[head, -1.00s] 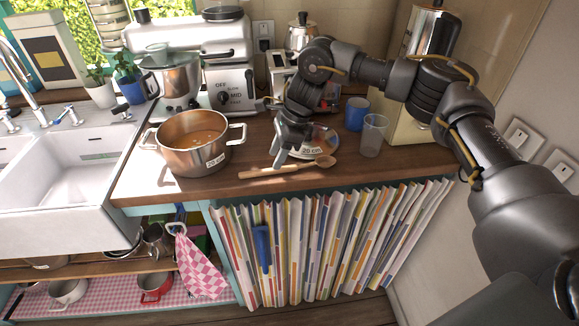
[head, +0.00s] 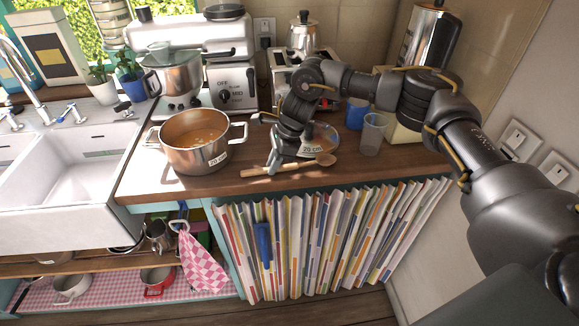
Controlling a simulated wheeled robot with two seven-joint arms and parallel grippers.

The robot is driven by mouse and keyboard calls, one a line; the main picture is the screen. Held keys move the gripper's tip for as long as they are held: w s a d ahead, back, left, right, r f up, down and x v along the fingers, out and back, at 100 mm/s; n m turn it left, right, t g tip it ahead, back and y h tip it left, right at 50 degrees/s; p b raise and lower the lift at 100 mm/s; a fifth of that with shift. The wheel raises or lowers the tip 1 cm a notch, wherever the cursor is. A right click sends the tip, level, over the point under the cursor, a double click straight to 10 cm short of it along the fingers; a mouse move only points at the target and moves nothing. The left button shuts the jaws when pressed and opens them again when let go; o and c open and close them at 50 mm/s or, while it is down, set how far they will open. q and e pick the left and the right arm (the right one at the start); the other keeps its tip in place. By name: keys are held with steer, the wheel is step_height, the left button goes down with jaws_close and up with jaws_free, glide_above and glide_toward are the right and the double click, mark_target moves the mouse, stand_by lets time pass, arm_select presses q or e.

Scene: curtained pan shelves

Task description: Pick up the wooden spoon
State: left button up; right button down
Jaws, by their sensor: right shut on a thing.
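The wooden spoon (head: 310,163) lies along the front of the wooden counter, its bowl end to the right and its handle to the left. My right gripper (head: 273,168) comes down on the spoon's handle from above and is shut on it. The fingers hide a short part of the handle. The spoon looks to be at counter level; I cannot tell whether it is lifted. My left gripper is not in view.
A lid marked 20 cm (head: 322,141) lies just behind the spoon. A clear cup (head: 372,135) and a blue mug (head: 357,113) stand to the right. The striped curtain (head: 330,240) hangs below the counter edge.

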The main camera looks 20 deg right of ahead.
steer(key=shift+r+b, duration=0.35)
steer(key=shift+b, duration=0.05)
step_height(320, 180, up, 3)
steer(key=shift+s+a+f+b, duration=0.1)
steer(key=shift+s+f+b, duration=0.05)
steer(key=shift+b, duration=0.75)
steer(key=s+a+r+b, duration=0.4)
steer(key=s+a+r, duration=0.2)
steer(key=s+r, duration=0.3)
steer(key=s, duration=0.3)
steer(key=shift+a+r, duration=0.15)
steer(key=shift+r, duration=0.15)
steer(key=c, duration=2)
jaws_free()
jaws_close()
